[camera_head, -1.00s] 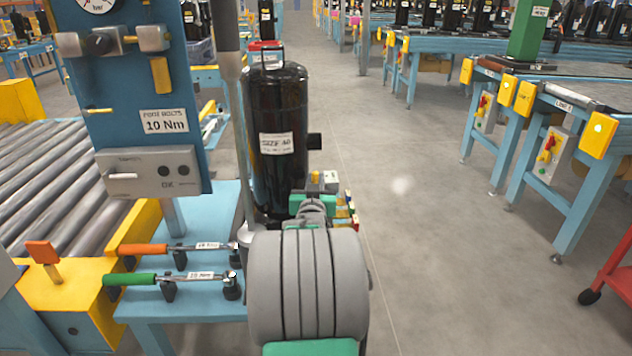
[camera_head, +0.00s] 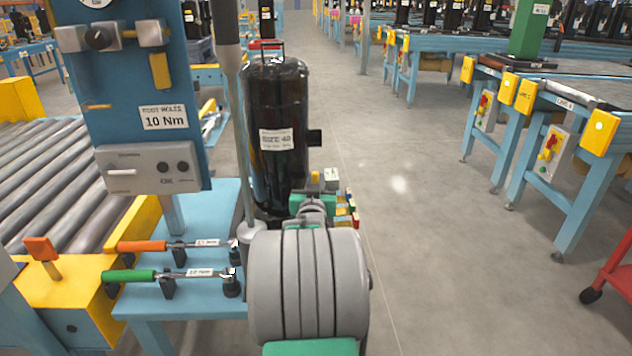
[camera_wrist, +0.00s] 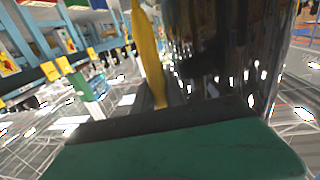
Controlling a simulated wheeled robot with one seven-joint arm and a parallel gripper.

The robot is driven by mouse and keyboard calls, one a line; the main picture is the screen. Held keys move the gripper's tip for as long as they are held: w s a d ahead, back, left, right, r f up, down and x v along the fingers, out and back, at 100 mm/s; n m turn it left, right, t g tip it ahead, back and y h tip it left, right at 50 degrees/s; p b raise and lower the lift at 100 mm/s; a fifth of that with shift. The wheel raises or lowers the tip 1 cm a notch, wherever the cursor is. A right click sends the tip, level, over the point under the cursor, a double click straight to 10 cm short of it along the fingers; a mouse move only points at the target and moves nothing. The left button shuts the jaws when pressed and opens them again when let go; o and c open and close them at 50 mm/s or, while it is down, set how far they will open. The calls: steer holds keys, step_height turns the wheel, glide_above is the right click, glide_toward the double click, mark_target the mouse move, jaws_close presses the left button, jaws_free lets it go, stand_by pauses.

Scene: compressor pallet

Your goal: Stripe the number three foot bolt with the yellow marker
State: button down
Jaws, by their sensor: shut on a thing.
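The black compressor (camera_head: 278,110) stands upright beyond my arm in the head view, with a white size label on its front. Its feet and foot bolts are hidden behind my arm, so I cannot pick out bolt three. My gripper (camera_wrist: 160,108) is shut on the yellow marker (camera_wrist: 150,58), which extends away from the jaws in the wrist view. The compressor's glossy dark side (camera_wrist: 220,50) fills the right of that view, close beside the marker. I cannot tell whether the marker touches anything.
A blue bench carries an orange-handled wrench (camera_head: 142,246) and a green-handled wrench (camera_head: 130,276) at left. A blue panel (camera_head: 140,90) reading 10 Nm rises behind them. A roller conveyor (camera_head: 50,175) lies further left.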

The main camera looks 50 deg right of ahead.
steer(key=shift+r, duration=0.1)
steer(key=shift+r+p, duration=1.35)
steer(key=shift+r, duration=1.05)
